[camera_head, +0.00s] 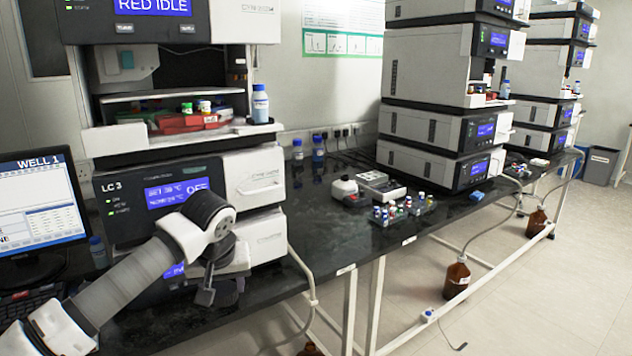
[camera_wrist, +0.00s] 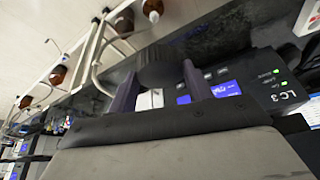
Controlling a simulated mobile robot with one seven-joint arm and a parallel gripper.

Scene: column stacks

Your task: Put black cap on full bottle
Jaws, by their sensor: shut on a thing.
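My gripper (camera_wrist: 158,80) is shut on a round black cap (camera_wrist: 158,66), held between its two fingertips in the wrist view. In the head view my gripper hangs in front of the LC 3 unit, above the bench edge, and the cap cannot be made out clearly there. A clear-blue bottle (camera_head: 260,106) stands upright on the ledge of the left instrument stack. I cannot tell which bottle is the full one. My gripper is apart from these bottles.
Brown bottles (camera_head: 457,278) (camera_head: 536,222) stand on the floor under the bench. Small vials in racks (camera_head: 380,216) and a white device (camera_head: 344,188) are on the bench (camera_head: 330,235). A monitor (camera_head: 40,205) is at left. Instrument stacks (camera_head: 430,130) rise behind.

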